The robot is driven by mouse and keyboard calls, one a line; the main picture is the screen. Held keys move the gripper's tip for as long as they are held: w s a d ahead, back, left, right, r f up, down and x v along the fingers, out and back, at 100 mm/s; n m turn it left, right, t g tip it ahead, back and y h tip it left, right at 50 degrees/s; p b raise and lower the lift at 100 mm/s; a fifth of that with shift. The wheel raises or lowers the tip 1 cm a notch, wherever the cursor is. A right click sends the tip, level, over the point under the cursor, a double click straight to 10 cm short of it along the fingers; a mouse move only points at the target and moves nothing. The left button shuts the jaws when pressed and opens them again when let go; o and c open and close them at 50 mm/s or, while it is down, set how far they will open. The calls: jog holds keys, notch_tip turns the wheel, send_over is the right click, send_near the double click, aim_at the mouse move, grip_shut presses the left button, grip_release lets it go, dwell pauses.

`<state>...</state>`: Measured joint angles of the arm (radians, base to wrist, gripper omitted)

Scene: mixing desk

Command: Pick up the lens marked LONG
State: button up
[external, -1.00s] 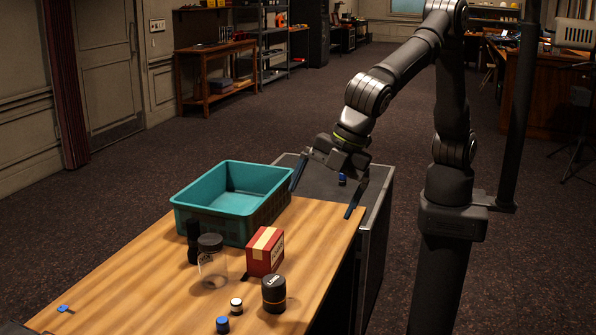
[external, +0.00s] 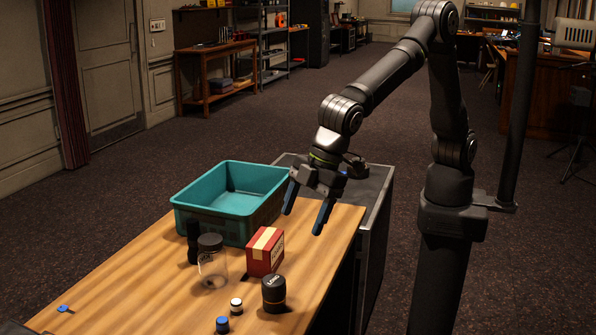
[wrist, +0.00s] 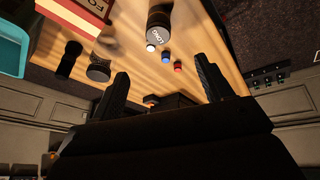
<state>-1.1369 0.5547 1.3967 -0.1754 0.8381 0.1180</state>
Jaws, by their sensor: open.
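The lens marked LONG (external: 273,295) is a short black cylinder with white lettering on its end. It stands upright near the front right of the wooden table, and its lettering also shows at the top of the wrist view (wrist: 160,24). My gripper (external: 304,220) is open and empty above the table's back right part, behind the lens and the red box. In the wrist view my gripper (wrist: 160,85) has its two dark fingers spread, with the lens beyond them. Nothing is between the fingers.
A red box (external: 265,252) stands just behind the lens. A clear jar (external: 212,268) and a slim black cylinder (external: 193,242) stand left. A white-topped cap (external: 236,306) and blue cap (external: 222,324) sit beside the lens; the wrist view adds a red cap (wrist: 178,66). A teal bin (external: 207,221) stands behind.

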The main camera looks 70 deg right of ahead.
aim_at(274, 279)
jog(key=w+a+f+m, duration=0.1)
jog(key=f, duration=0.3)
jog(key=w+a+f, duration=0.1)
jog(key=w+f, duration=0.1)
jog(key=f, duration=0.2)
jog(key=w+a+f+m, duration=0.1)
jog(key=f, duration=0.3)
jog(key=shift+w+a+f+m, duration=0.2)
jog(key=shift+w+f+m, duration=0.05)
jog(key=shift+w+m, duration=0.05)
jog(key=shift+s+x, duration=0.15)
jog(key=shift+x, duration=1.35)
jog(key=shift+s+x, duration=0.15)
jog(key=shift+x, duration=1.35)
jog(key=shift+a, duration=0.15)
jog(key=c, duration=1.3)
